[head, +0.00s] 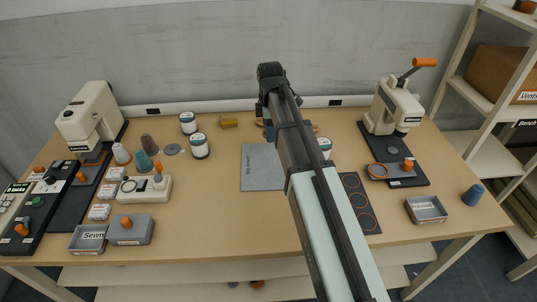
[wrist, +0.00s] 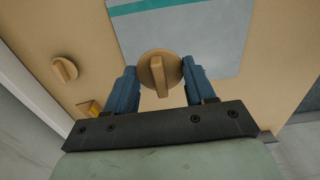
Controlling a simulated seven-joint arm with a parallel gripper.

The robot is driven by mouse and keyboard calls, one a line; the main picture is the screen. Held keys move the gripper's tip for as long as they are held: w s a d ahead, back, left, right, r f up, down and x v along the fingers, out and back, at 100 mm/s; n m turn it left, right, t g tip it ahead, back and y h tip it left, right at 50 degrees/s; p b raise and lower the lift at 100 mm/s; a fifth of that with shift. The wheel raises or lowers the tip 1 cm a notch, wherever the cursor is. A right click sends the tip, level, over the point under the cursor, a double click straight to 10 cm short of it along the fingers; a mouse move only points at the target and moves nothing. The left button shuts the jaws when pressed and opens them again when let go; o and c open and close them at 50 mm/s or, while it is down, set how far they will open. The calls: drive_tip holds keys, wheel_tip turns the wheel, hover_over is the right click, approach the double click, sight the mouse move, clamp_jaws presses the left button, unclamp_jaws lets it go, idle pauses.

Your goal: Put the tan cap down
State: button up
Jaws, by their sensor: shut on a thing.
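A tan cap (wrist: 152,73), round with a raised straight grip across its top, sits between the two blue fingers of my gripper (wrist: 160,88) in the wrist view. The gripper is shut on it. The cap's height above the table is hard to judge. A second tan cap (wrist: 64,70) of like shape rests on the table at the left of the wrist view. In the head view my gripper (head: 267,112) is at the back middle of the table, and my arm hides most of it and the held cap.
A grey mat (head: 262,170) lies close by; it also shows in the wrist view (wrist: 205,35). A yellow block (head: 229,122) and white tins (head: 199,147) stand to the left, another tin (head: 325,146) to the right. Presses (head: 92,118) (head: 392,108) stand on both sides.

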sight(270, 156)
drive_tip(key=shift+f, duration=4.3)
drive_tip(key=shift+f, duration=0.1)
drive_tip(key=o, duration=1)
wheel_tip(270, 156, up, 12)
drive_tip(key=shift+r, duration=0.1)
